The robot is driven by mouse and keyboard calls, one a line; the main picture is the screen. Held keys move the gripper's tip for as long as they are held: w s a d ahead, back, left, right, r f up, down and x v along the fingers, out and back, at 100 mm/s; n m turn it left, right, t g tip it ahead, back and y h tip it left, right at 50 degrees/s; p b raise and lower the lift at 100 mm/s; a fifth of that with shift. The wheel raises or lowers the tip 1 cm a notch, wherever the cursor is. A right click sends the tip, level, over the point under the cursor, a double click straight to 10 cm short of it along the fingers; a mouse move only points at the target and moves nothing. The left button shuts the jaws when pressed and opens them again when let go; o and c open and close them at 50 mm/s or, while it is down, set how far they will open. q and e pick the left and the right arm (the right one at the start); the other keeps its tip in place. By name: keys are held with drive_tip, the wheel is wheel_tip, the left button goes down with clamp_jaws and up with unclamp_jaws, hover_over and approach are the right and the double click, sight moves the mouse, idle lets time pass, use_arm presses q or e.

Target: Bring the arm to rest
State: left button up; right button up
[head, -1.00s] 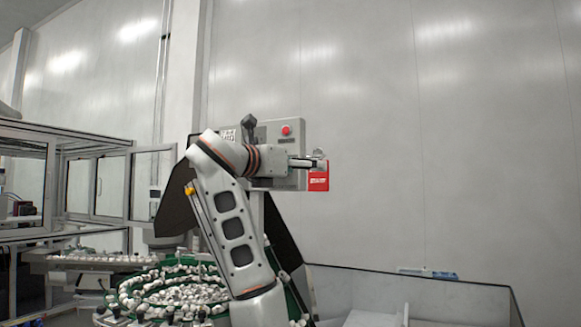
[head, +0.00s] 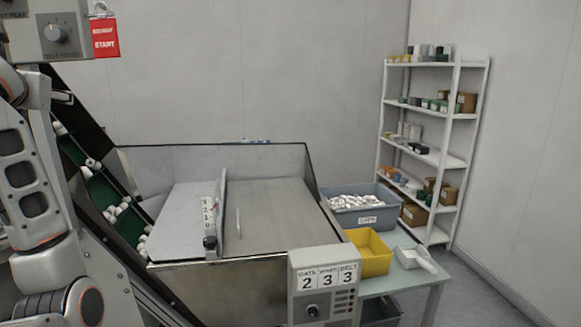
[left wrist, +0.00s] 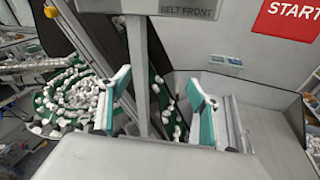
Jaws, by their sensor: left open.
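My left arm (head: 35,190) stands along the left edge of the head view, partly cut off, and its gripper cannot be made out there. In the left wrist view my left gripper (left wrist: 158,105) is open, with its two teal-lined fingers well apart and nothing between them. Beyond the fingers are a grey post and a green belt (left wrist: 168,100) carrying white caps. My right gripper is not in view.
A round feeder with white caps (left wrist: 75,95) is left in the wrist view. A metal hopper (head: 275,215) fills the middle of the head view. A grey bin of caps (head: 335,222), yellow bin (head: 375,268) and white scoop (head: 415,261) stand beside it. A shelf rack (head: 450,148) stands behind.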

use_arm(q)
drive_tip(key=s+a+f+m+g+y, duration=0.1)
drive_tip(key=s+a+f+g+y, duration=0.15)
drive_tip(key=f+y, duration=0.35)
drive_tip(key=s+a+f+g+y, duration=0.1)
drive_tip(key=s+f+g+y, duration=0.3)
drive_tip(key=f+y, duration=0.2)
drive_tip(key=w+d+f+m+t+h, duration=0.1)
drive_tip(key=d+f+m+t+h, duration=0.7)
drive_tip(key=d+m, duration=0.45)
drive_tip(key=w+d+f+m+t+h, duration=0.1)
drive_tip(key=d+f+m+t+h, duration=0.75)
drive_tip(key=m, duration=0.75)
drive_tip(key=s+d+f+m+g+h, duration=0.25)
drive_tip(key=d+f+m, duration=0.3)
drive_tip(key=f, duration=0.55)
drive_tip(key=s+d+f+m+g+h, duration=0.2)
drive_tip(key=d+f+m+h, duration=0.2)
drive_tip(key=d+f, duration=0.5)
drive_tip(key=s+d+f+m+g, duration=0.1)
drive_tip(key=s+f+m+g, duration=0.2)
drive_tip(key=s+f, duration=0.6)
drive_tip(key=s+d+f+m+g, duration=0.2)
drive_tip(key=s+f+g, duration=0.3)
drive_tip(key=s+f, duration=0.5)
wheel_tip(320, 180, down, 7)
drive_tip(key=shift+r+m+g, duration=0.1)
drive_tip(key=shift+m+g, duration=0.25)
drive_tip(key=shift+m, duration=0.05)
